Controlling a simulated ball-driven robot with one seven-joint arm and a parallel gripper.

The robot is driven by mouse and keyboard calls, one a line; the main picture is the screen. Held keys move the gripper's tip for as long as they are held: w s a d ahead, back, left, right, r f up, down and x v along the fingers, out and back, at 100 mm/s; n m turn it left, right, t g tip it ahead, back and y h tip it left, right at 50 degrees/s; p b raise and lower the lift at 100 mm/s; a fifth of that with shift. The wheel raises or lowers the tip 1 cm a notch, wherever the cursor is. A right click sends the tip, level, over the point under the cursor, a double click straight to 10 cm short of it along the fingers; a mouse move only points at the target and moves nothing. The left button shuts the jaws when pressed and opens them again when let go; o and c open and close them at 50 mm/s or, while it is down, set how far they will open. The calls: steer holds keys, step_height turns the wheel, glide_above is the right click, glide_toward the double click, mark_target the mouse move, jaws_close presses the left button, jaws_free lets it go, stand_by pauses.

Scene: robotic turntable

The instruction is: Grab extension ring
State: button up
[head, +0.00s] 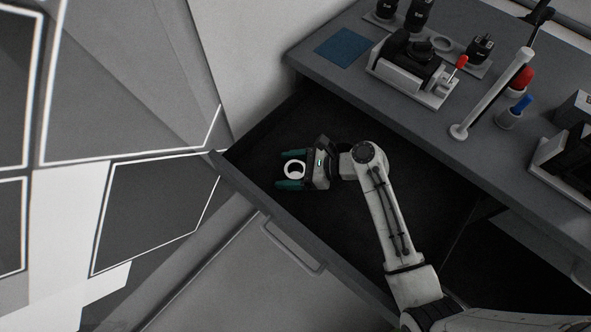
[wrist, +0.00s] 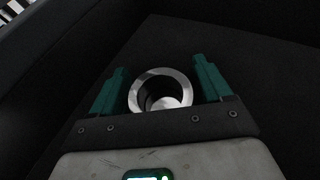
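The extension ring (head: 294,170) is a pale metallic ring inside the open dark drawer. In the wrist view the ring (wrist: 160,76) shows as a shiny hollow cylinder seen from above. My gripper (head: 290,170) has its two teal fingers apart, one on either side of the ring. In the wrist view the fingers of my gripper (wrist: 162,82) stand open, with a narrow gap on the left and on the right of the ring. The ring's lower edge is partly hidden near the gripper body.
The open drawer (head: 262,203) has raised walls around my gripper; its dark floor is otherwise bare. The grey worktop (head: 312,68) above it holds a blue mat (head: 343,48), a device with a red-knobbed lever (head: 416,72), and several small tools. Cabinets stand at the left.

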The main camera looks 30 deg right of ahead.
steer(key=c, duration=0.8)
steer(key=shift+o, duration=0.2)
